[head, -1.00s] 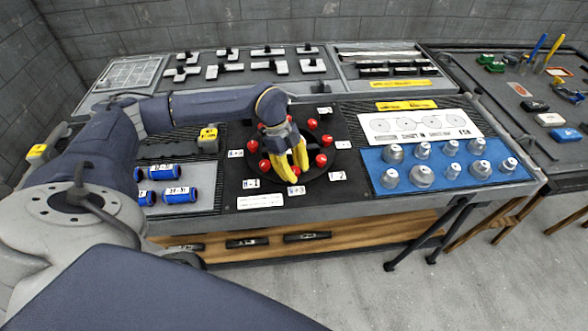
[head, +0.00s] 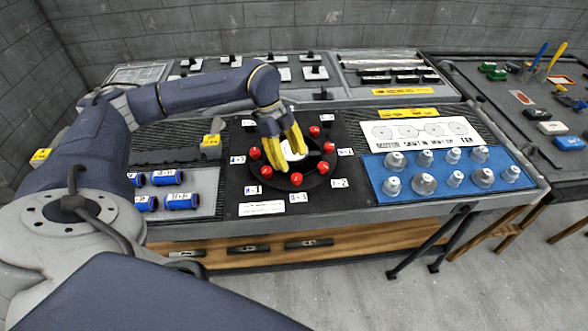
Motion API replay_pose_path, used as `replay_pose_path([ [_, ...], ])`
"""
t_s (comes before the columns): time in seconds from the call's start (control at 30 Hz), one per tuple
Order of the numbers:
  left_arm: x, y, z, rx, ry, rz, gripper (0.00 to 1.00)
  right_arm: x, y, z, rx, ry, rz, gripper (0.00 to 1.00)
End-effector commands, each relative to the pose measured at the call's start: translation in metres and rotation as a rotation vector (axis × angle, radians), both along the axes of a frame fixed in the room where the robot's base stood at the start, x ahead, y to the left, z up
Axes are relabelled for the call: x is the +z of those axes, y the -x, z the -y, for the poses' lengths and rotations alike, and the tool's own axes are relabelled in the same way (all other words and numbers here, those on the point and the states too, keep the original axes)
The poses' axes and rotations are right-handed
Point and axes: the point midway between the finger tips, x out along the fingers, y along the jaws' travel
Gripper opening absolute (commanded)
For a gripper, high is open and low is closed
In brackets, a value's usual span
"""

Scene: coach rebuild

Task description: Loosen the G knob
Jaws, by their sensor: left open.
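A round black fixture (head: 312,183) with several red knobs around its rim sits on the black panel in the middle of the bench. One red knob (head: 296,179) is at the front, one (head: 267,169) at front left and one (head: 322,167) at front right. The lettering on the labels is too small to read, so I cannot tell which knob is G. My left gripper (head: 291,158) has yellow fingers, spread apart and empty, above the fixture's white hub (head: 294,150). The fingers hide part of the hub and the back of the fixture. My right gripper is out of view.
Blue cylinders (head: 181,200) lie on the left. A blue mat (head: 377,175) with several metal knobs is on the right, below a white sheet (head: 420,132). A rear shelf (head: 350,90) holds small black and white parts. A second table (head: 500,105) stands at far right.

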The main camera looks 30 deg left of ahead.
Motion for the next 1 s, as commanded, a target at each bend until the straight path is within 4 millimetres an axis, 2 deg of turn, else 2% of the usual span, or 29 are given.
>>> replay_pose_path([
  [0.1, 0.018, -0.001, -0.006, 0.000, 0.001, 0.001, 0.52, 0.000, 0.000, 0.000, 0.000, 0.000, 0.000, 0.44],
  [0.3, 0.035, -0.001, -0.014, 0.000, 0.000, -0.001, 0.52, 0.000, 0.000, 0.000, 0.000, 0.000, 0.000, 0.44],
  [0.87, 0.045, -0.002, -0.017, -0.001, 0.001, 0.002, 0.52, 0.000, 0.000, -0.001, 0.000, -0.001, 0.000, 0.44],
  [1.0, 0.064, -0.015, -0.007, -0.017, 0.008, 0.044, 0.52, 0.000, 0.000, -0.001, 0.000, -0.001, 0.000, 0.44],
])
